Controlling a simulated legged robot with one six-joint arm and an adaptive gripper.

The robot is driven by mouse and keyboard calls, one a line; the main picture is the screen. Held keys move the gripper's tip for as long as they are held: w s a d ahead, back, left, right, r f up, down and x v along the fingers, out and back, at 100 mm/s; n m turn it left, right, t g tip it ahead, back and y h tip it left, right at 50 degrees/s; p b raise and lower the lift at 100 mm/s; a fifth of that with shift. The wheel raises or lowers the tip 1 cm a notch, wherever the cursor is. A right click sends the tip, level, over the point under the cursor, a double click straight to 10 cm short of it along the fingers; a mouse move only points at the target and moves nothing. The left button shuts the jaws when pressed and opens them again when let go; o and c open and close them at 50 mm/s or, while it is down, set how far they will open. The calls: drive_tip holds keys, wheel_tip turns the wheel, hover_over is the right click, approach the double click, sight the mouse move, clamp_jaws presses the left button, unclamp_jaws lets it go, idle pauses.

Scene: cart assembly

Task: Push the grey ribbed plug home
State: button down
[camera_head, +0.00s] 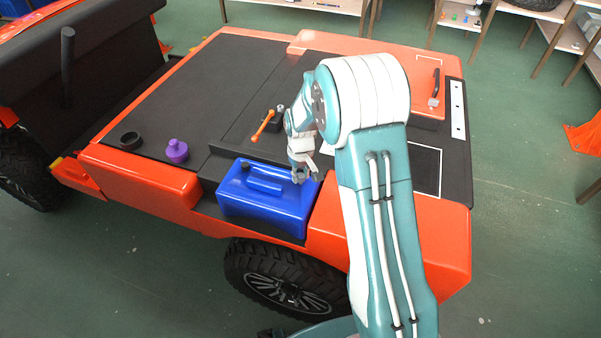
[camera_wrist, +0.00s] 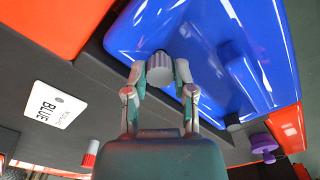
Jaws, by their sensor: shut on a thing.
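The grey ribbed plug (camera_wrist: 160,70) sits between the fingertips of my gripper (camera_wrist: 158,78) in the wrist view. My gripper is shut on it. The plug is over the top of the blue box (camera_wrist: 200,35), near one edge. Whether it stands in an opening, and how deep, I cannot tell. In the head view my gripper (camera_head: 304,174) points down at the right end of the blue box (camera_head: 268,212). The plug is too small and hidden to make out there.
An orange-handled lever (camera_head: 263,125) is behind the box. A white card reading BLUE (camera_wrist: 55,103) lies beside the box.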

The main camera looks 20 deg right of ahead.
drive_tip(key=shift+f, duration=0.85)
drive_tip(key=shift+c, duration=1.8)
unclamp_jaws()
drive_tip(key=shift+r, duration=0.1)
wheel_tip(320, 180, up, 12)
drive_tip(key=s+r+t, duration=0.1)
drive_tip(key=s+r, duration=0.5)
drive_tip(key=r, duration=0.2)
drive_tip(key=s+r+m+t, duration=0.1)
drive_tip(key=s+r, duration=0.3)
drive_tip(key=s, duration=0.7)
drive_tip(key=s+r+m+t, duration=0.2)
drive_tip(key=s+r+t, duration=0.1)
drive_tip(key=s, duration=0.8)
drive_tip(key=shift+r+t, duration=0.3)
drive_tip(key=shift+r, duration=0.4)
